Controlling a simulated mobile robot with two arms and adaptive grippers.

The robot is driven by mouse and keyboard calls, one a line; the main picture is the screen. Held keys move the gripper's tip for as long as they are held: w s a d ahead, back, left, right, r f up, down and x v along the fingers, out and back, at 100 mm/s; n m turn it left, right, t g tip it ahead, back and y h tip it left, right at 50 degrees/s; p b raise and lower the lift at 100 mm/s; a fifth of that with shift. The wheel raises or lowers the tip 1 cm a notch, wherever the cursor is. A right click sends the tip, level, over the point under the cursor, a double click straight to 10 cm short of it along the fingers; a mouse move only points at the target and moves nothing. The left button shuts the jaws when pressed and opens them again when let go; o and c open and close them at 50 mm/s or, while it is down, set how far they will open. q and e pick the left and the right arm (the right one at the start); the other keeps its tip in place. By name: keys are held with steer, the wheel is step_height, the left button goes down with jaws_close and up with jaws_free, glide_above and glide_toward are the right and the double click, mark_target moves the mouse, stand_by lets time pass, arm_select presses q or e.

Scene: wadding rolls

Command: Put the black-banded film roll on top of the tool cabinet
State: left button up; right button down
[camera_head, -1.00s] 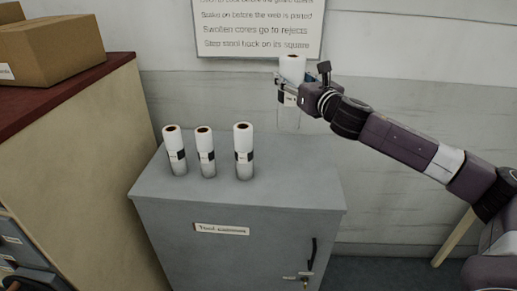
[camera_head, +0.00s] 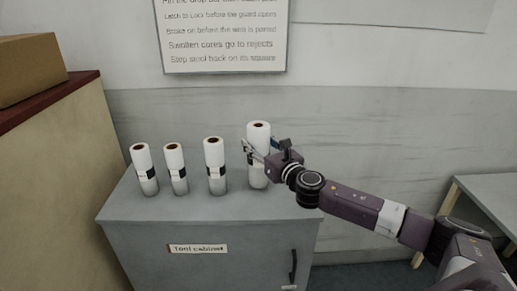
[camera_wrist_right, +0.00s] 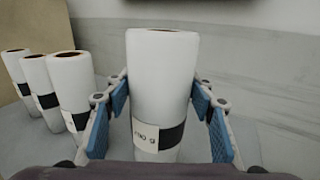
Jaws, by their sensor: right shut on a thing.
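The tool cabinet (camera_head: 209,231) is grey, with a flat top and a name label on its front. My right gripper (camera_head: 255,152) is shut on a white film roll (camera_head: 258,138) over the right part of the cabinet top. The roll is upright; I cannot tell whether its base touches the top. In the right wrist view the held roll (camera_wrist_right: 162,80) stands between the blue finger pads (camera_wrist_right: 165,112) and shows a black band and a white label. Three similar upright black-banded rolls, left (camera_head: 141,160), middle (camera_head: 175,160) and right (camera_head: 214,155), stand on the cabinet. My left gripper is out of view.
A tan cabinet with a dark red top (camera_head: 45,103) stands at the left, with a cardboard box (camera_head: 28,68) on it. A grey table (camera_head: 490,195) is at the right. A notice sign (camera_head: 224,35) hangs on the wall behind. The front strip of the cabinet top is clear.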

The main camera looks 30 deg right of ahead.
steer(key=shift+d+f, duration=0.1)
steer(key=shift+f, duration=0.7)
steer(key=c, duration=0.9)
jaws_free()
steer(key=shift+f, duration=0.1)
